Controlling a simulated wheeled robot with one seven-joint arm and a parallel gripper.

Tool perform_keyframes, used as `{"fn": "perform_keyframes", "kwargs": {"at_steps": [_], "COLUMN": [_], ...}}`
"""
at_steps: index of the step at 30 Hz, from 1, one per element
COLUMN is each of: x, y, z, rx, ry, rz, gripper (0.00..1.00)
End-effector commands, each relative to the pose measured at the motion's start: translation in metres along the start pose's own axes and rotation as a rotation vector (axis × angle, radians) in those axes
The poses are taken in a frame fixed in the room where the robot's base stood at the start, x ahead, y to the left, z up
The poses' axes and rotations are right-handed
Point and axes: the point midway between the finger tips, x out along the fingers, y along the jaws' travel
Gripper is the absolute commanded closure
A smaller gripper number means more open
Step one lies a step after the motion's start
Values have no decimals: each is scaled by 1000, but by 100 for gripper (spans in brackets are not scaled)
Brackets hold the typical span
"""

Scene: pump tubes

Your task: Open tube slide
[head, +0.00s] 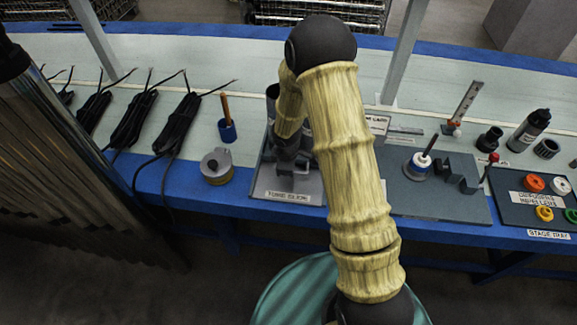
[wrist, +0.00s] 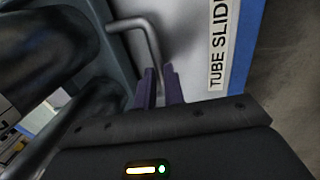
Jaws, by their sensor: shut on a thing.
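The tube slide (head: 262,183) is a grey unit at the front edge of the bench in the head view, with a white label at its front. My arm covers much of it. In the wrist view its pale plate (wrist: 196,60) carries the label "TUBE SLIDE" (wrist: 217,45). A bent grey bar handle (wrist: 150,36) reaches between the purple fingertips of my gripper (wrist: 160,78). My gripper is shut on this handle. Large dark rounded shapes (wrist: 45,45) fill the left of the wrist view. How far the slide is open cannot be told.
A round metal canister (head: 216,166) and a blue cup with a brown stick (head: 227,130) stand left of the slide. Black cable bundles (head: 175,125) lie farther left. A grey fixture board (head: 440,205) and a stage tray (head: 508,208) with coloured rings lie right.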

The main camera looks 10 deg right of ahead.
Motion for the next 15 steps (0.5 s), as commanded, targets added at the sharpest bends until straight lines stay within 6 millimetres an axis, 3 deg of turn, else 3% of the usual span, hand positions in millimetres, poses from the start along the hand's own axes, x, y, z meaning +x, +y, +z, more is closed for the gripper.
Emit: {"fn": "perform_keyframes", "kwargs": {"at_steps": [14, 15], "x": [-1, -1], "y": [-6, -6], "z": [1, 0], "rx": [-5, -5], "ry": [-17, -17], "rz": [-4, -4], "gripper": [100, 87]}}
